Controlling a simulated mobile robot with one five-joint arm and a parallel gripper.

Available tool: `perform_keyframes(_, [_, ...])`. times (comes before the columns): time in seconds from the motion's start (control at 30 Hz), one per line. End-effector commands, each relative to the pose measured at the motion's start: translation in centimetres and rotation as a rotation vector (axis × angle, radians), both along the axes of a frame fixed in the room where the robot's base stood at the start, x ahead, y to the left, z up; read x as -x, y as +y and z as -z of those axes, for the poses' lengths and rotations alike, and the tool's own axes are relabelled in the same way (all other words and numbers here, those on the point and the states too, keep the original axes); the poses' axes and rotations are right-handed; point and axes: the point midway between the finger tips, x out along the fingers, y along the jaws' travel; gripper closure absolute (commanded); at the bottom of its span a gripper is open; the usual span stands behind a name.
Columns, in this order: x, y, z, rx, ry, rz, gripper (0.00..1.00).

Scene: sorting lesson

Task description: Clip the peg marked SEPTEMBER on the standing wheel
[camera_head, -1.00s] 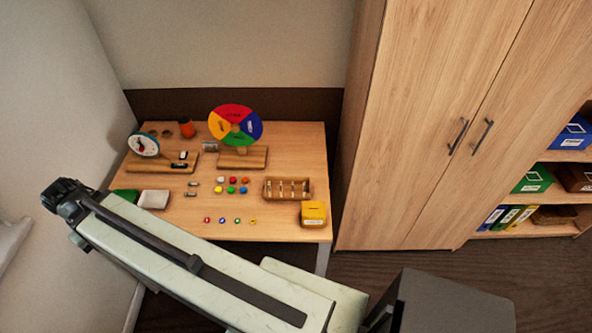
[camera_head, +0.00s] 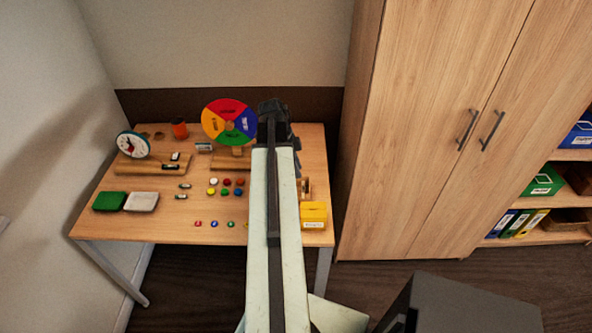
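The standing wheel (camera_head: 229,121) has red, yellow, green and blue sectors and stands on a wooden base (camera_head: 226,163) at the back of the table. My arm reaches up the picture, and its end with my gripper (camera_head: 273,108) is just right of the wheel. I cannot see the fingers well enough to tell whether they are open or shut. A wooden rack (camera_head: 306,188) shows only a sliver at its right end; my arm covers the rest. No peg marked SEPTEMBER can be made out; small pegs (camera_head: 185,186) lie mid-table, their lettering too small to read.
A clock dial (camera_head: 133,145) stands on the left. A green box (camera_head: 110,201) and a white tray (camera_head: 141,202) sit at the front left. Several coloured pieces (camera_head: 226,182) lie in the middle. A yellow box (camera_head: 313,215) is at the front right. A tall cabinet (camera_head: 430,130) stands right.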

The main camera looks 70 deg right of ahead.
Motion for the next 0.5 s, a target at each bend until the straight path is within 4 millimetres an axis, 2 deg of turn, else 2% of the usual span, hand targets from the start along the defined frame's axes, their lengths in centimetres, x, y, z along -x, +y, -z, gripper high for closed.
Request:
perform_keyframes(0.27, [0.2,-0.1,1.3,0.000,0.000,-0.003,0.75])
perform_keyframes(0.5, [1.0,-0.4,4.4,0.000,-0.001,-0.003,0.75])
